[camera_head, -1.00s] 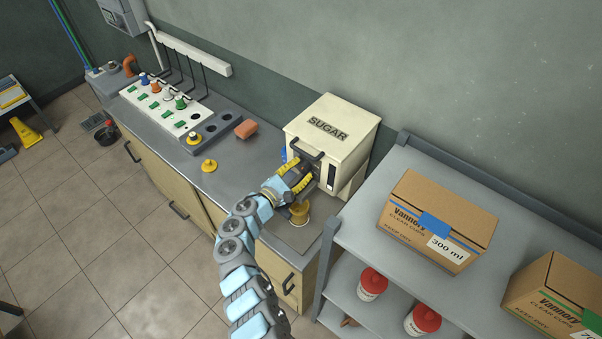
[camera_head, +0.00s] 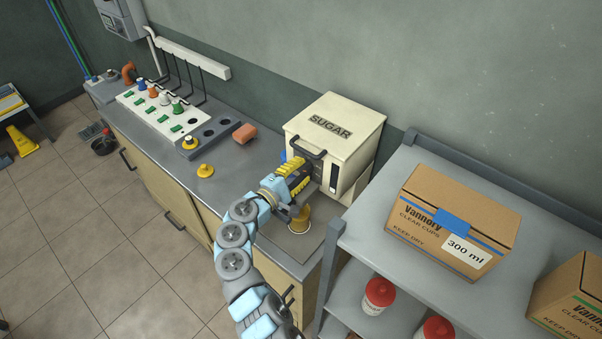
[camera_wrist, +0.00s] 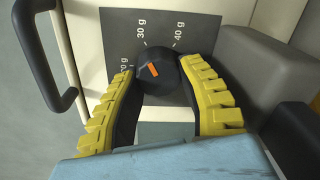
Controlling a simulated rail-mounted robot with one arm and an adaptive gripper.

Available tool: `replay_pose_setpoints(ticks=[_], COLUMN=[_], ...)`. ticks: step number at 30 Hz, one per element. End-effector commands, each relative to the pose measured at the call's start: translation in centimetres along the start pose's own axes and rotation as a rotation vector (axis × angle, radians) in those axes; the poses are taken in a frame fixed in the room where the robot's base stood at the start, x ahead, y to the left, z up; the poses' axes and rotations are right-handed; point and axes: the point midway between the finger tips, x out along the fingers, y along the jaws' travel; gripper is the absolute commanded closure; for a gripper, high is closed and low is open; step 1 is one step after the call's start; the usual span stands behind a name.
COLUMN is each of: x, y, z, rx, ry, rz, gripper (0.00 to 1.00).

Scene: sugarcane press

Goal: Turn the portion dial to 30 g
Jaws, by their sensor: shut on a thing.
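The portion dial (camera_wrist: 165,72) is a round black knob with an orange mark, on a dark grey panel marked 20 g, 30 g and 40 g in the wrist view. The orange mark slants up and left, seemingly between the 20 g and 30 g labels; its exact reading is unclear. My gripper (camera_head: 309,170) is shut on the dial, its yellow-backed fingers on either side of it. In the head view the gripper and arm hide the dial on the front of the cream SUGAR dispenser (camera_head: 340,130).
A black handle (camera_wrist: 45,60) juts out left of the panel, and a grey block (camera_wrist: 235,75) is to the right. A yellow cup (camera_head: 300,217) stands below my gripper. A grey shelf (camera_head: 370,215) with boxes stands close on the right.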

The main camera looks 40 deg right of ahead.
Motion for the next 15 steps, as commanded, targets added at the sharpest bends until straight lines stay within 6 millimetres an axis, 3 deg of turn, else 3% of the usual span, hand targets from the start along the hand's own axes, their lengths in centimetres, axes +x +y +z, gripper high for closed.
replay_pose_setpoints(ticks=[13,14,15], x=[0.02,0.02,0.02], y=[-0.14,-0.14,-0.13], z=[-0.04,-0.03,-0.03], rx=[0.008,0.008,0.008], ry=[0.002,0.002,0.001], rz=[-0.002,-0.002,-0.002], gripper=[0.96,0.54,0.43])
